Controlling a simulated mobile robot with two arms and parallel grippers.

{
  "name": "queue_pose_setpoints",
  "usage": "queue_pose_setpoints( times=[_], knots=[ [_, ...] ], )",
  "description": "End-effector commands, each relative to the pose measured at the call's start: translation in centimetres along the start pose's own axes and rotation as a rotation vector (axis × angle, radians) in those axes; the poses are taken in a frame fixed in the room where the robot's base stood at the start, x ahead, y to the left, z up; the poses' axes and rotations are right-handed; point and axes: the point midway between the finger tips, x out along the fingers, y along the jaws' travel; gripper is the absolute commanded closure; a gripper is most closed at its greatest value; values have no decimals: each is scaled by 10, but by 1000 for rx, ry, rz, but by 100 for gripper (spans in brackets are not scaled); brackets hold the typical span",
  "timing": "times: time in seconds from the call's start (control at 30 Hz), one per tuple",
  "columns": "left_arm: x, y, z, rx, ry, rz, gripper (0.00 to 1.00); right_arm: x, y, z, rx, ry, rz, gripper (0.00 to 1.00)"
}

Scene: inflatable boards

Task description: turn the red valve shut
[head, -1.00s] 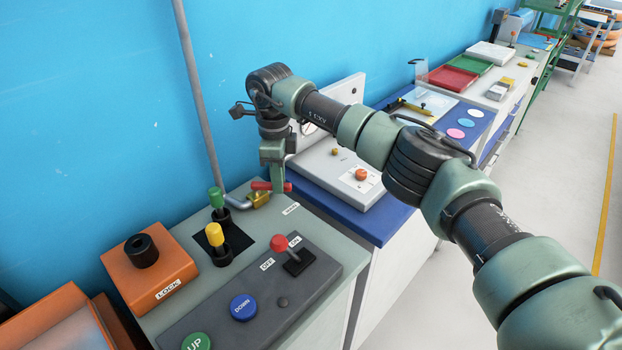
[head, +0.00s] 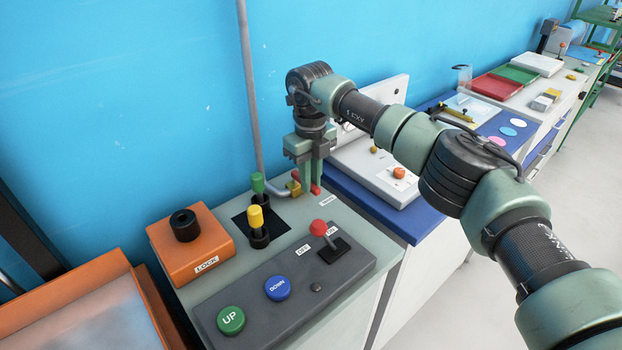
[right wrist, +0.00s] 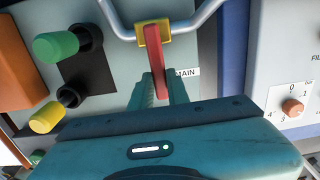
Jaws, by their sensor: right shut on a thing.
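The red valve handle (head: 316,189) sits on a brass-yellow valve body (head: 293,188) at the back of the grey-green bench. My right gripper (head: 309,180) reaches down over it and hides its middle. In the right wrist view, the red handle (right wrist: 157,62) runs from the yellow body (right wrist: 153,33) down between the two fingers, across the line of the grey pipe (right wrist: 120,25). There my right gripper (right wrist: 162,84) is shut on the handle. My left gripper is not in view.
Green (head: 258,184) and yellow (head: 256,217) levers stand left of the valve. An orange LOCK box (head: 190,258), a red-knobbed switch (head: 319,228) and UP (head: 231,320) and DOWN (head: 278,288) buttons are nearer. A white device (head: 372,168) stands on the blue bench to the right.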

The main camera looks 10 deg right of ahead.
Motion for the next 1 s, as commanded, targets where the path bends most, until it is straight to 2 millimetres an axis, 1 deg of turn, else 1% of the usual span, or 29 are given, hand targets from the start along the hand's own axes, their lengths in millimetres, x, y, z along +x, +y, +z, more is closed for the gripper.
queue_pose_setpoints(
  times=[0.5, 0.53, 0.6, 0.9, 1.0],
  knots=[
    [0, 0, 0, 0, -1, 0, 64, -2, 0, 1, 21, -4, 0, 100],
    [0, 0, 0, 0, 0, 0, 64, -2, 0, 1, 21, -4, 0, 78],
    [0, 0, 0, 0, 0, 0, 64, -2, 0, 1, 21, -4, 0, 62],
    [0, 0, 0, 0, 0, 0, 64, -1, 0, 1, 19, -2, 0, 62],
    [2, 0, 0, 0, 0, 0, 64, -8, 0, 1, 19, -4, -1, 62]
  ],
)
